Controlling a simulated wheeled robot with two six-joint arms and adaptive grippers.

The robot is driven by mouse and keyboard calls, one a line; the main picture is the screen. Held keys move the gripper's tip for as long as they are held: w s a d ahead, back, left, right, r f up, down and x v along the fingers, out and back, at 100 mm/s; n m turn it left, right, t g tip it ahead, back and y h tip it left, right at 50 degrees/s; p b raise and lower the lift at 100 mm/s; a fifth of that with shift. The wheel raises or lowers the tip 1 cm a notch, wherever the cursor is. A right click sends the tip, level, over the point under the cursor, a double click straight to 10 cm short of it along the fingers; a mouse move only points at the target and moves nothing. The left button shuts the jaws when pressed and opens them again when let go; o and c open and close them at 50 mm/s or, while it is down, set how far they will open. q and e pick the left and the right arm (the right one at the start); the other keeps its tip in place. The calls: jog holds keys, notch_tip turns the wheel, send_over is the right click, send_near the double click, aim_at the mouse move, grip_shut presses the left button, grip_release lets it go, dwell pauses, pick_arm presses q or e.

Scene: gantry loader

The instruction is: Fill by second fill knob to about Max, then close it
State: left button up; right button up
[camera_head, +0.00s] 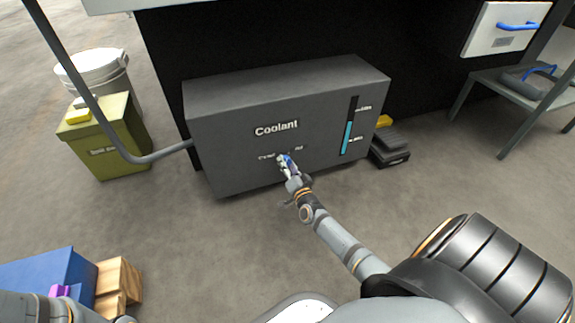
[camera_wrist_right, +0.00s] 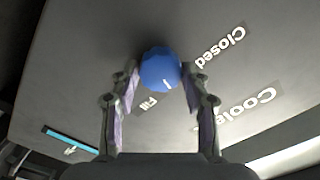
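The dark grey coolant tank (camera_head: 230,105) stands on the floor with its front facing me. The blue fill knob (camera_wrist_right: 160,70) sits on its front between the "Closed" and "Fill" labels. A small pale mark shows on the knob's edge on the side nearer "Fill". My right gripper (camera_head: 286,163) is at the knob, with its fingers (camera_wrist_right: 160,74) closed against both sides of it. In the head view, the fingers mostly hide the knob. The level gauge (camera_head: 347,138) has light blue up to between the lower and upper marks. My left gripper is out of view.
An olive bin (camera_head: 122,150) and a white bucket (camera_head: 95,66) stand left of the tank. Dark cases (camera_head: 390,156) lie by its right side. The floor before the tank is clear.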

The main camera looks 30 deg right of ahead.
jog(key=o, duration=0.3)
jog(key=v, duration=1.2)
